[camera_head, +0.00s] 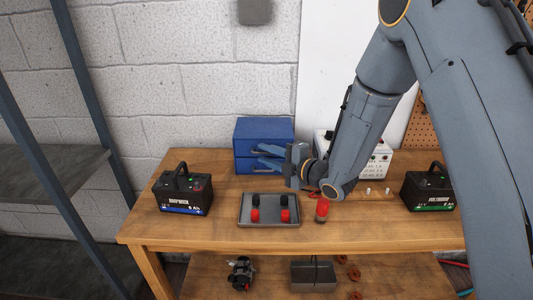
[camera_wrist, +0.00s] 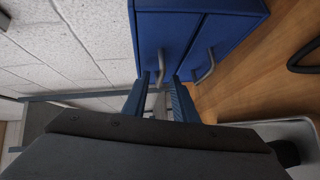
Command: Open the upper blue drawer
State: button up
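The blue two-drawer cabinet (camera_head: 263,129) stands at the back of the table. Its two drawers look shut. In the wrist view the cabinet (camera_wrist: 178,35) is turned sideways, with the upper drawer at left and the lower at right. The upper drawer's grey handle (camera_wrist: 161,68) shows between the fingertips of my gripper (camera_wrist: 161,84). The fingers are apart, one on each side of the handle; I cannot tell whether either touches it. The lower drawer's handle (camera_wrist: 206,67) is right of the fingers. In the head view my gripper (camera_head: 263,156) hides part of the drawer fronts.
A grey tray (camera_head: 268,221) with red and black pieces lies in front of the cabinet. A black battery (camera_head: 184,194) is at left, another (camera_head: 428,190) at right. A red-topped piece (camera_head: 322,210) and a white box (camera_head: 378,162) stand near my arm.

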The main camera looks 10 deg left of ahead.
grip_shut()
dwell(1.5)
